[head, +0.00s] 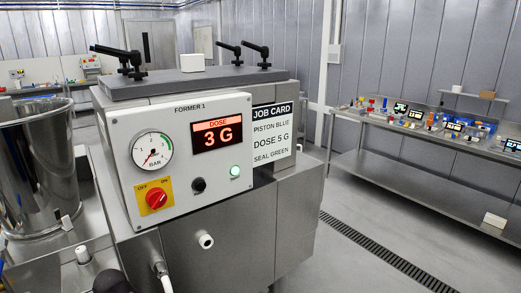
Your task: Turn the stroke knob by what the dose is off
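The job card (272,136) on the machine's right reads PISTON BLUE, DOSE 5 G, SEAL GREEN. No knob is legibly marked as the stroke knob. A small black knob (198,185) sits low on the panel; its label is too small to read. A white round knob (205,240) sticks out of the steel front below. My gripper cannot be made out in the head view; a dark rounded shape at the bottom left edge is unclear.
The panel also bears a pressure gauge (152,151), a red rotary switch (155,199) and a lit green button (235,171). A steel hopper (35,170) stands at left. A bench (400,160) with several small devices runs along the right wall. The floor between is clear.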

